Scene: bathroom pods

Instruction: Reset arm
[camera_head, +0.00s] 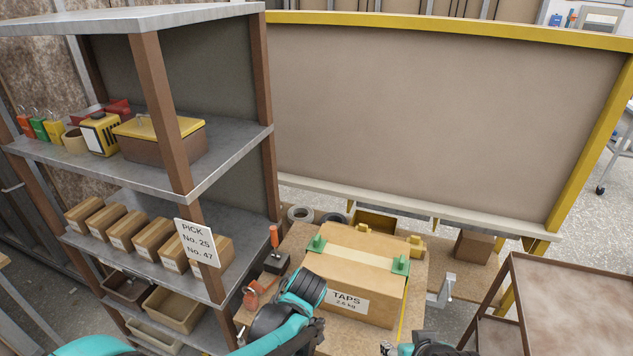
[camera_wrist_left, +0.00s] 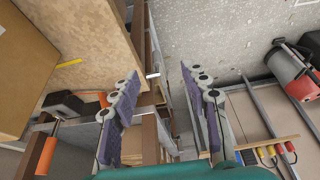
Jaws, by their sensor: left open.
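My left arm (camera_head: 280,335), teal and black, comes in at the bottom of the head view, in front of the bench with the carton. Its fingers cannot be made out there. In the left wrist view my left gripper (camera_wrist_left: 163,85) has its two purple-padded fingers wide apart, with nothing between them. A wooden board edge and metal framing show beyond the fingers. Only a small black and teal part of my right arm (camera_head: 435,350) shows at the bottom edge of the head view; its gripper is out of sight.
A carton labelled TAPS (camera_head: 375,265) with green corner pieces sits on the bench. An orange-handled tool (camera_head: 274,238) stands beside it. A shelf rack (camera_head: 235,150) with boxes stands left. A brown-topped cart (camera_head: 575,280) stands right. A yellow-framed panel (camera_head: 440,110) stands behind.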

